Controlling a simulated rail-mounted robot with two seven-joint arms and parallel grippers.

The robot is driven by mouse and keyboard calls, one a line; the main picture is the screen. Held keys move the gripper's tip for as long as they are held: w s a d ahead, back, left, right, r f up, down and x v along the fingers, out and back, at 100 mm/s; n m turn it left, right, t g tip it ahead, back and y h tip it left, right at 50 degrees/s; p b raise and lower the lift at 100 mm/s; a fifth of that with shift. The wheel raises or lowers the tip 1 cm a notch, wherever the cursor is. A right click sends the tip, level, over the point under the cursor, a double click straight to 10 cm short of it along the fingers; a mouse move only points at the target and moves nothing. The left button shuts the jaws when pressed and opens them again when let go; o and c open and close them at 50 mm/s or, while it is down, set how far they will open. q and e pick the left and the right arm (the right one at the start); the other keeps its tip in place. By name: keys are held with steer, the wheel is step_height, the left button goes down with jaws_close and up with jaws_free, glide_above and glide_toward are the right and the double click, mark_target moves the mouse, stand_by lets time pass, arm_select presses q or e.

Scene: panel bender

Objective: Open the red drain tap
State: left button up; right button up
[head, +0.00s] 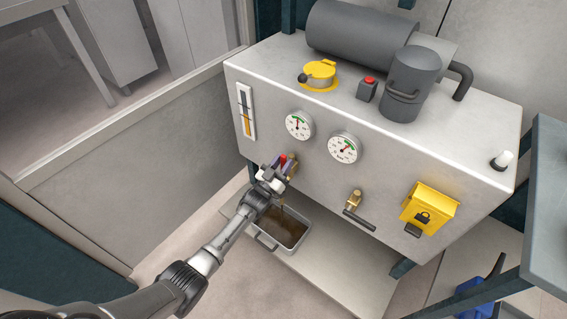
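The red drain tap (283,159) is on the front of the grey tank, low at its left end. Its brass body (293,167) shows just right of the red handle. My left gripper (279,173) is at the tap, with the red handle showing at its fingertips. The fingers hide part of the handle, and I cannot tell whether they are closed on it. A grey tray (265,243) with brown liquid in it stands below the tap. My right gripper is not in view.
Two round gauges (299,125) and a sight glass (246,112) are above the tap. A brass valve with a dark lever (355,205) and a yellow lock box (430,208) are to the right. A low wall (130,150) runs along the left.

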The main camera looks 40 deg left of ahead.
arm_select(q)
steer(key=shift+o, duration=1)
steer(key=shift+s, duration=0.1)
steer(key=shift+s+f+p, duration=0.15)
steer(key=shift+s+p, duration=0.15)
steer(key=shift+s, duration=0.1)
steer(key=p+v, duration=0.3)
steer(key=v, duration=0.9)
steer(key=shift+s+f, duration=0.25)
steer(key=shift+s, duration=0.1)
